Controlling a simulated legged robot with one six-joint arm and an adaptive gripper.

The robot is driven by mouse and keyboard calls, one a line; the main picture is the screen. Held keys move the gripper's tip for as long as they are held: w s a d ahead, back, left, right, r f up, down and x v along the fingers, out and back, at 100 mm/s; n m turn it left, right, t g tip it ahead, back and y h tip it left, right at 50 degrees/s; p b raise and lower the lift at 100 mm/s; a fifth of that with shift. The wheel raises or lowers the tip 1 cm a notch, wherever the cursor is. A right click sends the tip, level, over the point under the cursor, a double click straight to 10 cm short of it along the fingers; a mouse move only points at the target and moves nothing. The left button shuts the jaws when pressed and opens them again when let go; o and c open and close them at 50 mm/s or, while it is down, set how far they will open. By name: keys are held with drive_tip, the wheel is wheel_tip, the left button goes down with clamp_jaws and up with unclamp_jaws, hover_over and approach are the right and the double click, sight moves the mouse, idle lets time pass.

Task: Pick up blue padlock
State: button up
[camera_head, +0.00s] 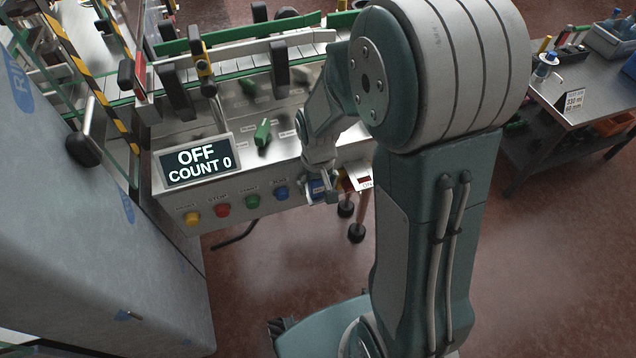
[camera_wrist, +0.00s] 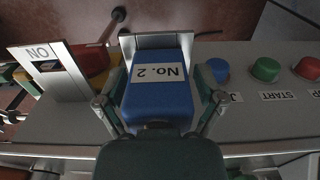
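The blue padlock (camera_wrist: 158,98) carries a white "No. 2" label and fills the middle of the wrist view, at the panel's edge. A bright metal piece shows just beyond it. In the head view, a small part of the padlock (camera_head: 317,188) shows at the panel's front edge, mostly hidden by my gripper (camera_head: 322,190). In the wrist view my gripper (camera_wrist: 160,98) has one finger on each side of the padlock, very close to its sides. Whether both fingers press on it cannot be told.
A red object (camera_wrist: 97,78) and an "ON" plate (camera_wrist: 48,68) sit close left of the padlock in the wrist view. A blue button (camera_wrist: 217,70) and a green START button (camera_wrist: 265,69) lie right. The display (camera_head: 197,160) reads OFF, COUNT 0. A side table (camera_head: 590,95) stands right.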

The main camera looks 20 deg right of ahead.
drive_tip(key=c, duration=0.5)
